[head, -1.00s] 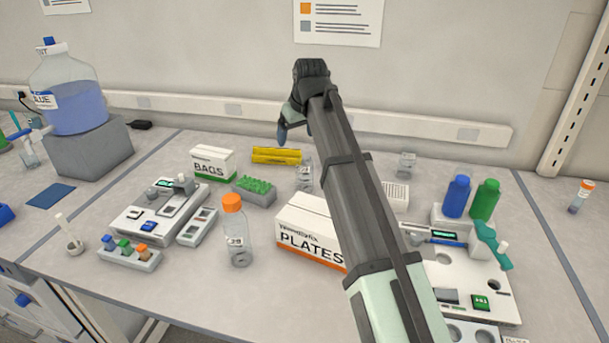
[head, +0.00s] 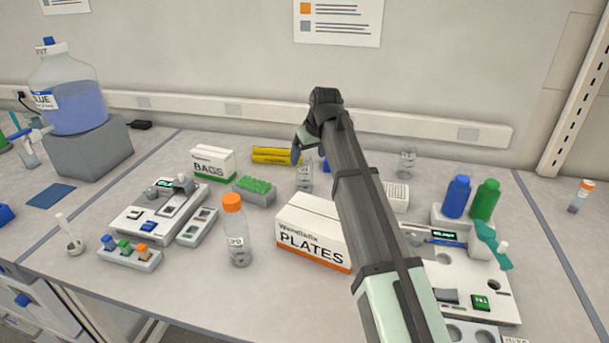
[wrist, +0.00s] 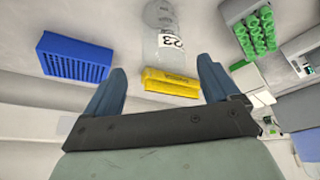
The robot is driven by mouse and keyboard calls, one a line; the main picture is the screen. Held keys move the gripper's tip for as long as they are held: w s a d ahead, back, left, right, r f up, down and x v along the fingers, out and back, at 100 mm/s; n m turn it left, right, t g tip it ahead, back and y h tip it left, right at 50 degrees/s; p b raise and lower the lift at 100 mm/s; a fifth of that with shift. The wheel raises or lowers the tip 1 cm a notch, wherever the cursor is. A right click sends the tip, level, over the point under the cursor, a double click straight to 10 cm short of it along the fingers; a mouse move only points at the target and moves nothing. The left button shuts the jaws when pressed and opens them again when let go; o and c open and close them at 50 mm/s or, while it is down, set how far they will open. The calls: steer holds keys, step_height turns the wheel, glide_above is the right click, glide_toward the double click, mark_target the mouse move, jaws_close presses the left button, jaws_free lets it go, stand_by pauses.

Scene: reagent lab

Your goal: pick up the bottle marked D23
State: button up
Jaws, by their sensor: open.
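A clear bottle (wrist: 164,30) with a white label ending in "23" shows at the top of the wrist view; the rest of its marking is not readable. It appears to be the small clear bottle (head: 305,178) behind the PLATES box in the head view. My gripper (wrist: 163,68) is open and empty, with the bottle beyond and between its fingertips, apart from them. In the head view my gripper (head: 300,150) hangs above the back of the bench, just behind the bottle; its far finger is hidden.
An orange-capped bottle (head: 237,240) and PLATES box (head: 312,236) stand in front.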

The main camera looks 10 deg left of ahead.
mark_target(303, 163)
steer(key=shift+a+x, duration=0.2)
steer(key=shift+x, duration=1.15)
steer(key=shift+a+x, duration=0.15)
steer(key=shift+x, duration=1.2)
steer(key=shift+r, duration=0.15)
steer(key=c, duration=1.1)
